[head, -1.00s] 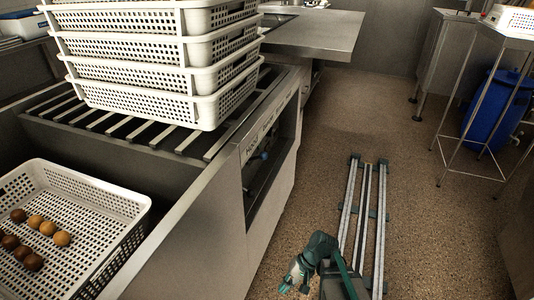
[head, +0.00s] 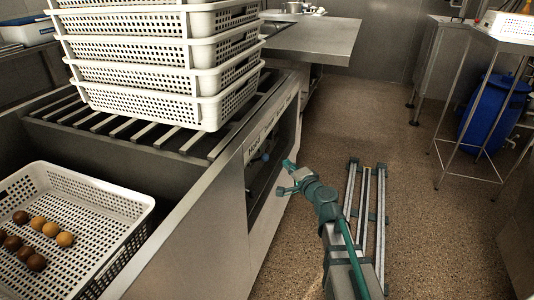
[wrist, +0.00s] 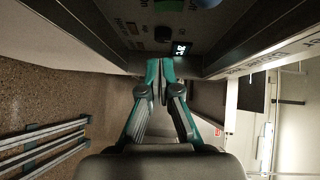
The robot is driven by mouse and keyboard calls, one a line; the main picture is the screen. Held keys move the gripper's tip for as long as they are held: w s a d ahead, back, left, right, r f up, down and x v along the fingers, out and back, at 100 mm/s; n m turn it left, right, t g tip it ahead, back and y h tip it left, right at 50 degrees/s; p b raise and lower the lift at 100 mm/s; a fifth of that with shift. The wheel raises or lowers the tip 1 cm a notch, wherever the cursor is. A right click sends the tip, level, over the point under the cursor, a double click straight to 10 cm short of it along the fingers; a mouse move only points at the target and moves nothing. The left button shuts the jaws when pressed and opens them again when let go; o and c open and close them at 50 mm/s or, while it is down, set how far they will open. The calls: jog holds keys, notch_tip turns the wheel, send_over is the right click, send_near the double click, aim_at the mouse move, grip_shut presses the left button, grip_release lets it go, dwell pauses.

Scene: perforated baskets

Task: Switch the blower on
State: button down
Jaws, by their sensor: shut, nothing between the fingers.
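The steel machine's control panel (head: 262,140) is in its front face, below the slatted top, and part of it is in shadow. In the wrist view the panel (wrist: 135,40) shows a lit display (wrist: 182,48), a dark knob (wrist: 162,34) and a green button (wrist: 206,3) cut off by the top edge. I cannot read which control belongs to the blower. My gripper (head: 289,165) is in front of the panel, pointing at the machine. Its fingertips (wrist: 160,68) are shut and empty, just below the display and knob in the wrist view. I cannot tell whether they touch anything.
A stack of white perforated baskets (head: 150,60) stands on the slatted top (head: 95,118). Another basket (head: 110,215) with several brown balls lies at the lower left. A steel table (head: 315,38) is behind.

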jog(key=shift+w+d, duration=0.1)
jog(key=shift+d, duration=0.05)
jog(key=s+a+b+x, duration=0.1)
jog(key=a+x, duration=0.1)
jog(key=x, duration=1.1)
jog(key=shift+s+a+f, duration=0.15)
jog(key=shift+s, duration=0.15)
